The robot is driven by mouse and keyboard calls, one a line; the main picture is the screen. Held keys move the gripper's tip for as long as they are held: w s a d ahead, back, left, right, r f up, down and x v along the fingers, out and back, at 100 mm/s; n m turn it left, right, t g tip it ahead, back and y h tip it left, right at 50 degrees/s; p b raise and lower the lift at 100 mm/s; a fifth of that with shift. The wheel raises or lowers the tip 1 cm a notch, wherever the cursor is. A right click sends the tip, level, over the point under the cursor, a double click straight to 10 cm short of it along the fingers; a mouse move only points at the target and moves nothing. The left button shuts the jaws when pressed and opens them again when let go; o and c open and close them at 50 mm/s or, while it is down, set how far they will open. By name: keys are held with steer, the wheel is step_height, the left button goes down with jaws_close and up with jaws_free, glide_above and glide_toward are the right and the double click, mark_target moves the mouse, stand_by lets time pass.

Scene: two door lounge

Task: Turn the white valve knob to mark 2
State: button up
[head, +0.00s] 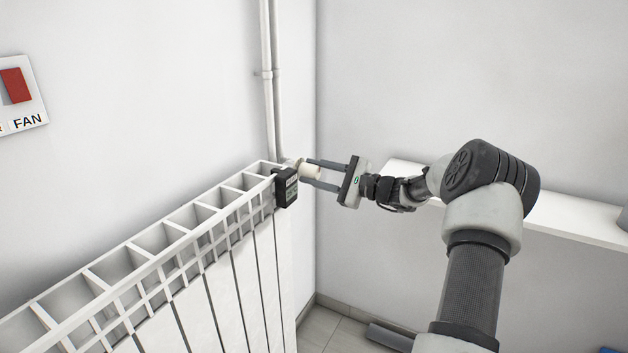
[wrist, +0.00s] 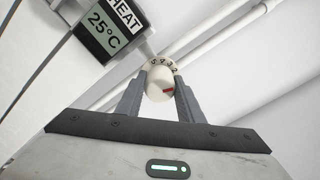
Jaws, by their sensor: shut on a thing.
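The white valve knob (head: 311,171) sits at the far end of the radiator, by the pipes. My gripper (head: 312,174) comes from the right and its two fingers are shut on the knob. In the wrist view the knob (wrist: 160,83) is between the fingertips of my gripper (wrist: 160,90).
A white radiator (head: 135,268) runs along the left wall. A black display box (head: 286,188) hangs at its far end; in the wrist view the display (wrist: 103,27) reads HEAT 25°C. A FAN switch (head: 17,86) is on the left wall. A white shelf (head: 570,218) lies behind my arm.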

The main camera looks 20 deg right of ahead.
steer(key=shift+n+b, duration=0.35)
steer(key=shift+n, duration=0.25)
steer(key=o, duration=1.1)
steer(key=shift+c, duration=0.2)
steer(key=p+v, duration=0.3)
steer(key=v, duration=1.4)
steer(key=shift+s, duration=0.2)
steer(key=shift+d+f, duration=0.1)
steer(key=shift+d, duration=0.05)
